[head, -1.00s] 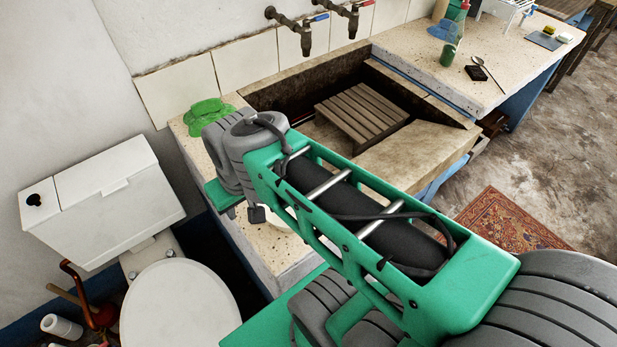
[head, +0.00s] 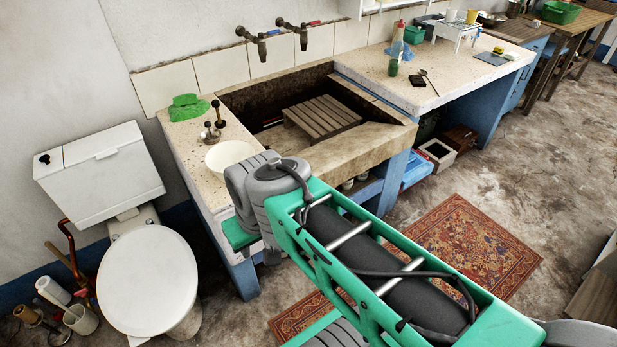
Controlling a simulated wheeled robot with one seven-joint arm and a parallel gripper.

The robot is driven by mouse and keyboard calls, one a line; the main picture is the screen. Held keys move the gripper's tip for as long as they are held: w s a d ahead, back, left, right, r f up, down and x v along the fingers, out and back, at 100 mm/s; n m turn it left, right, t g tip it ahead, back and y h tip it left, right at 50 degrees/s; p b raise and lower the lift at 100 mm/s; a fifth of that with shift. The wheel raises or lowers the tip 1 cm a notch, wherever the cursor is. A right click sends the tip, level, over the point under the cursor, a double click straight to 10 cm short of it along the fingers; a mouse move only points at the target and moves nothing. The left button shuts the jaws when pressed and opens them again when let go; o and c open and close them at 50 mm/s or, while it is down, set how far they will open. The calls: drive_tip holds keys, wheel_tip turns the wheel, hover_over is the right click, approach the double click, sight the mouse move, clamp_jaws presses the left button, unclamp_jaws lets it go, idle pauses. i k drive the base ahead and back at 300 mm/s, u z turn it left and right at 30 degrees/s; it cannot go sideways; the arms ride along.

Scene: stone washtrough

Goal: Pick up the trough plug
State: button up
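The stone trough (head: 372,146) is set in the speckled counter, with a slatted wooden rack (head: 321,117) in it. On the counter left of the trough stand two small dark-topped things, one at the back (head: 219,112) and one in front (head: 209,133). Either may be the trough plug, but they are too small to tell. My arm reaches in from the lower right, and its grey joint (head: 266,186) covers the counter's front corner. My gripper's fingers do not show.
A white bowl (head: 230,154) and a green cloth (head: 188,107) are on the left counter. Two taps (head: 259,47) (head: 303,38) stick out above the trough. A green bottle (head: 394,66) and a dark block (head: 418,81) are on the right counter. A toilet (head: 148,280) stands at left.

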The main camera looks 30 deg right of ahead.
sight(220, 125)
drive_tip(key=z, duration=0.55)
drive_tip(key=i, duration=1.05)
drive_tip(key=z, duration=0.45)
